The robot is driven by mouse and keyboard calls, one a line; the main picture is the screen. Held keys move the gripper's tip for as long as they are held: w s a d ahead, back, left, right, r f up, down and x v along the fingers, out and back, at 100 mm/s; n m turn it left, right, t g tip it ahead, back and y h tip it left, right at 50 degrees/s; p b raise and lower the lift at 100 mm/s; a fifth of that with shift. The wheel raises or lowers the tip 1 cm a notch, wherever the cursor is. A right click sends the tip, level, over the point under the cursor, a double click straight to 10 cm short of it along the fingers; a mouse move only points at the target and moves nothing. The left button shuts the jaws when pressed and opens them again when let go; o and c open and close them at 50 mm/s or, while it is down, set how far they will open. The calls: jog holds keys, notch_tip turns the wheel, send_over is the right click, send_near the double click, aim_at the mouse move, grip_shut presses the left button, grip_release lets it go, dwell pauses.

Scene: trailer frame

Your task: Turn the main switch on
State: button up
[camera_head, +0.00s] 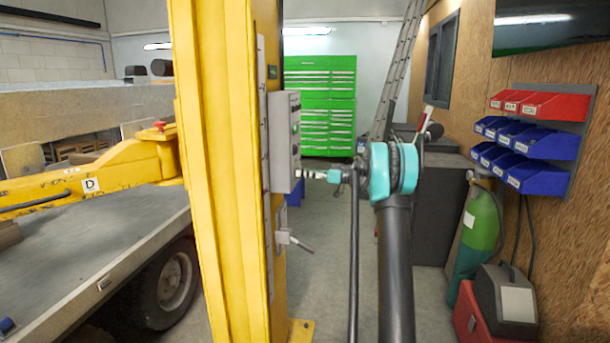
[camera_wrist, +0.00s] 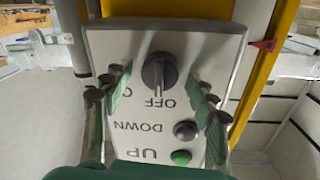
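The grey control box (camera_head: 284,142) is mounted on the yellow column. In the wrist view its face (camera_wrist: 205,45) appears upside down. The main switch, a black rotary knob (camera_wrist: 159,72), is near the top of that picture, with "OFF" printed below it. Part of another label shows beside it, the rest hidden by the left finger. I cannot tell the knob's setting for sure. My gripper (camera_wrist: 161,88) is open, its fingers apart on either side of the knob and seemingly not touching it. In the head view my gripper (camera_head: 314,175) is right beside the box.
A black DOWN button (camera_wrist: 186,130) and a green UP button (camera_wrist: 180,157) lie close to the knob. The yellow column (camera_head: 215,170) stands left of my arm. A lever (camera_head: 295,241) sticks out below the box. A ladder (camera_head: 396,70) leans behind.

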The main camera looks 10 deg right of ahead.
jog(key=c, duration=1.1)
jog(key=shift+o, duration=0.2)
jog(key=m, duration=0.5)
jog(key=m+g, duration=0.1)
jog(key=m, duration=0.5)
jog(key=shift+w+d, duration=0.15)
jog(key=shift+w, duration=0.05)
jog(key=shift+m, duration=0.4)
jog(key=o, duration=1.2)
jog(key=shift+c, duration=0.2)
jog(key=shift+d, duration=0.1)
